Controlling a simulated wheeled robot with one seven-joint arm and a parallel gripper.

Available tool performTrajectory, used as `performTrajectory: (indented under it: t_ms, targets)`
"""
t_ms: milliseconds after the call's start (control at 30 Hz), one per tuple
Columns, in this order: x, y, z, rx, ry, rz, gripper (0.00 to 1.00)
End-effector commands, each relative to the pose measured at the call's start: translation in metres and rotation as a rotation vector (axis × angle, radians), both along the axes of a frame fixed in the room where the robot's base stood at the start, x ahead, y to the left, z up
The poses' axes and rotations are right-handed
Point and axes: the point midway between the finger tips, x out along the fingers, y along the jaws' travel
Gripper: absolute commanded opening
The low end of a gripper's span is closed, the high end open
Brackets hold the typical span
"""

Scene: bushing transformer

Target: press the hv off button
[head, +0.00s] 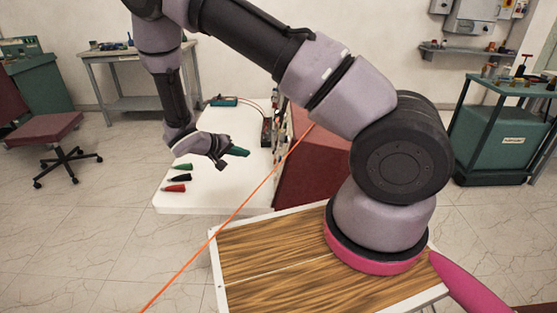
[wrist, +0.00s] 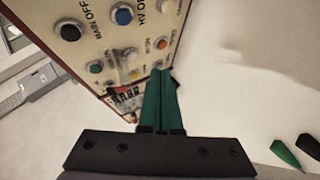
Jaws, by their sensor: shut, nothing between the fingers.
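In the wrist view a cream control panel (wrist: 99,45) carries several round buttons. A blue button (wrist: 123,15) sits near the top, beside a label whose visible part reads "HV O"; the label's end is unclear. A black button (wrist: 69,31) is to its left, beside "MAIN OFF". A green button (wrist: 96,67) and an orange button (wrist: 161,43) are lower. My gripper (wrist: 160,73) has green fingers, shut and empty, overlapping the panel's lower right edge in the picture; contact cannot be told. In the head view my gripper (head: 243,152) is over the white table, left of the panel (head: 278,130), seen edge-on.
The white table (head: 225,190) bears green, black and red pointed pieces (head: 176,188) at its front left. A dark red box (head: 310,170) stands behind the panel. An orange line (head: 235,213) crosses the head view. A small device (head: 222,101) lies at the back.

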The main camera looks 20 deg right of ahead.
Motion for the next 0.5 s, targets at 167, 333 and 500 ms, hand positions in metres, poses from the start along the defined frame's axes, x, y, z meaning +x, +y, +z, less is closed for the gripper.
performTrajectory:
  t_ms: [167,333,500]
  targets:
    - [-0.006,-0.02,-0.005,-0.002,0.002,-0.003,0.0]
    - [-0.014,-0.043,-0.011,-0.003,0.004,0.0,0.0]
    - [-0.02,-0.062,-0.016,-0.001,0.001,-0.001,0.0]
